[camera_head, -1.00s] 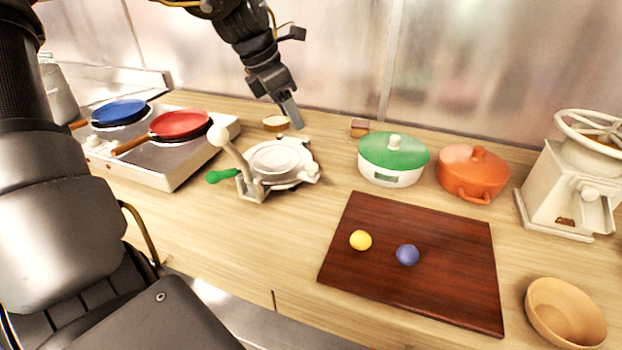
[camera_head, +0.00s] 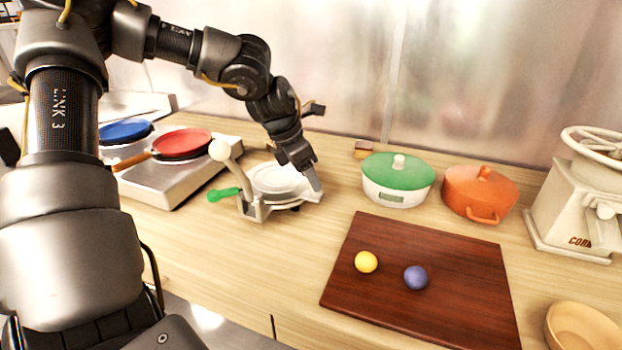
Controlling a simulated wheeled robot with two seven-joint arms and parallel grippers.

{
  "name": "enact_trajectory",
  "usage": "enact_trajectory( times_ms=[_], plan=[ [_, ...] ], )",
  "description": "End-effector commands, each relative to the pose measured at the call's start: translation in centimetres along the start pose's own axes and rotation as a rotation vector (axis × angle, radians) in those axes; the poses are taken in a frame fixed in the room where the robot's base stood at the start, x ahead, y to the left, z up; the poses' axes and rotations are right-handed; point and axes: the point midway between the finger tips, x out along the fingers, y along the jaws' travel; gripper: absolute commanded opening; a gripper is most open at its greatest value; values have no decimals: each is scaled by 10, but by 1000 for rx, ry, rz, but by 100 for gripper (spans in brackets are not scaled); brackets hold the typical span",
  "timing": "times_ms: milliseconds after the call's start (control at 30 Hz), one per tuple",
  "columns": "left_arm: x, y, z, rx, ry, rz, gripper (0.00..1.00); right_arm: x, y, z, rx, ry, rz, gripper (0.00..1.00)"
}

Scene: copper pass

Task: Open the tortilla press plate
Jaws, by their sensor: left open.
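The tortilla press (camera_head: 276,181) is a pale, round-plated press on the wooden counter, left of centre. Its upper plate lies flat and looks closed. Its lever with a white ball knob (camera_head: 220,150) stands up at the left, and a green handle (camera_head: 223,194) sticks out to the left. My left gripper (camera_head: 316,183) comes down from above at the press's right rim. It is open, and its fingertip is at or very close to the plate's edge; I cannot tell whether it touches. The gripper hides part of the press's back right. My right gripper is not in view.
A stove (camera_head: 185,175) with a blue pan (camera_head: 125,131) and a red pan (camera_head: 182,143) stands left. A green-lidded pot (camera_head: 397,182), an orange pot (camera_head: 480,195) and a grinder (camera_head: 575,215) stand right. A dark board (camera_head: 420,312) with two balls lies in front.

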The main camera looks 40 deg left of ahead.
Motion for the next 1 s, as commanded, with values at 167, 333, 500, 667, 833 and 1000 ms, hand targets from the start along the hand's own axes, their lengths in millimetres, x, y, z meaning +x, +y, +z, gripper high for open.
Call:
enact_trajectory(
  times_ms=[167, 333, 500, 667, 833, 1000],
  plan=[
    [16, 0, 0, 0, 0, 1, 52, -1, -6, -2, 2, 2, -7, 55],
    [20, 0, 0, 0, -2, 1, 52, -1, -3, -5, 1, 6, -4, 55],
    [20, 0, 0, 0, -2, 1, 52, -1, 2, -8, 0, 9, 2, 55],
    [20, 0, 0, 0, -1, 1, 32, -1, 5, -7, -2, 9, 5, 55],
    [20, 0, 0, 0, -1, 1, 10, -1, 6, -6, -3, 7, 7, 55],
    [20, 0, 0, 0, -1, 1, 0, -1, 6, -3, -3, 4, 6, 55]
  ],
)
